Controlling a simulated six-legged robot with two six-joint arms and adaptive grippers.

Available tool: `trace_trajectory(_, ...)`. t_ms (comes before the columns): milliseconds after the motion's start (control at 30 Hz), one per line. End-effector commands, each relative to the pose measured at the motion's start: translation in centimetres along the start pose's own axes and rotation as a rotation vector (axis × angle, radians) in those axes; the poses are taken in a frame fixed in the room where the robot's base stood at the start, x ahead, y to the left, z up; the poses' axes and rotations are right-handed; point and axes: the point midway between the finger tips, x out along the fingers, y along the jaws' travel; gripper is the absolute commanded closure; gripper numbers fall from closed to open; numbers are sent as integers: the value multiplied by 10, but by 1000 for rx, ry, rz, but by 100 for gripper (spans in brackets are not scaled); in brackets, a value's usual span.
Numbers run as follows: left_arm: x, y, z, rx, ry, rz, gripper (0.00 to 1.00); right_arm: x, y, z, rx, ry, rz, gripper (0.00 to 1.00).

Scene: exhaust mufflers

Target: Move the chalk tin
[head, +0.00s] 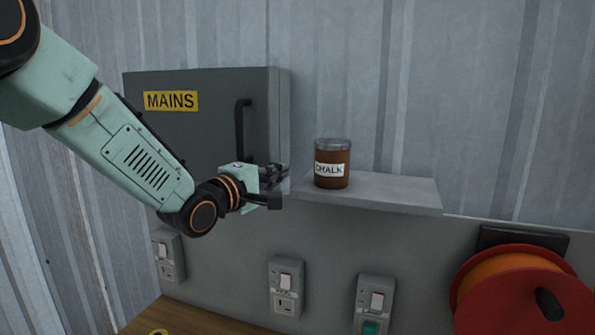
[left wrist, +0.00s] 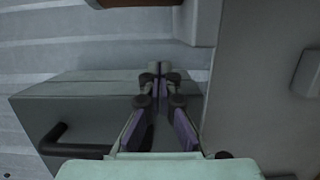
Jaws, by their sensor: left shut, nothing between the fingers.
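The chalk tin (head: 332,165) is a brown cylinder with a grey lid and a white CHALK label. It stands upright on the left part of a grey wall shelf (head: 400,190). My left gripper (head: 285,172) is just left of the shelf, in front of the MAINS box, apart from the tin. In the left wrist view its fingers (left wrist: 158,72) meet at the tips, shut and empty. A brown edge (left wrist: 135,2) at the top of that view looks like part of the tin, mostly cut off. My right gripper is not in view.
A grey MAINS box (head: 200,125) with a black handle is on the wall behind my left arm. Wall sockets (head: 286,288) sit below the shelf. A red and orange reel (head: 520,290) is at lower right. The shelf right of the tin is bare.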

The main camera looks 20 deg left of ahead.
Motion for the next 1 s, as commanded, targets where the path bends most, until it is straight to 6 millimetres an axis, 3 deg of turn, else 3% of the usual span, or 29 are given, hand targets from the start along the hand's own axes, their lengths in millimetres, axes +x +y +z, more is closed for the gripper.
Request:
trace_trajectory(33,10,0,3,6,-4,-2,100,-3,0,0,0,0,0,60)
trace_trajectory(200,12,0,28,4,-4,-3,100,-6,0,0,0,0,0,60)
trace_trajectory(400,16,0,42,2,-1,-2,100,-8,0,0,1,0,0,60)
trace_trajectory(1000,16,0,40,1,1,-1,100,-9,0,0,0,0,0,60)
